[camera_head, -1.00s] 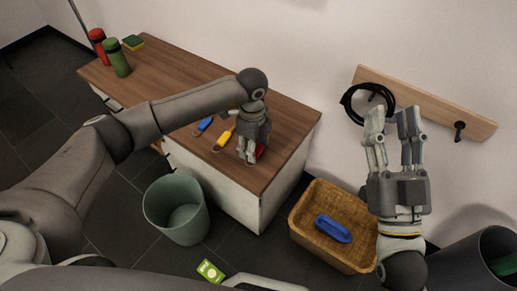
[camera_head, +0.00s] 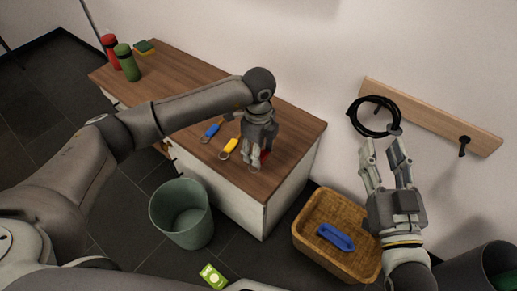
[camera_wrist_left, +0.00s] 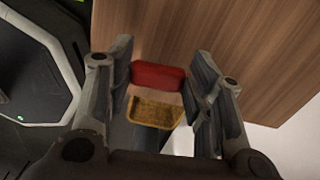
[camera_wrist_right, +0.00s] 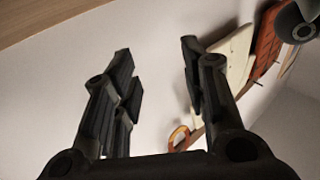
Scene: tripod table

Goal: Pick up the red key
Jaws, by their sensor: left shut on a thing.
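The red key (camera_head: 265,155) is at the right part of the wooden table top (camera_head: 290,127), mostly hidden behind my left fingers in the head view. In the left wrist view its red tag (camera_wrist_left: 158,75) lies between the two fingers. My left gripper (camera_head: 255,161) points down at the table and is shut on the red key. I cannot tell whether the key touches the table. My right gripper (camera_head: 383,147) is open and empty, pointing up in front of the wall, below a black cable coil (camera_head: 351,116).
A yellow key (camera_head: 229,148) and a blue key (camera_head: 211,130) lie left of my left gripper. Red (camera_head: 110,51) and green (camera_head: 126,63) bottles and a sponge (camera_head: 144,47) stand at the far left. A bin (camera_head: 182,214) and a wicker basket (camera_head: 309,233) are on the floor.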

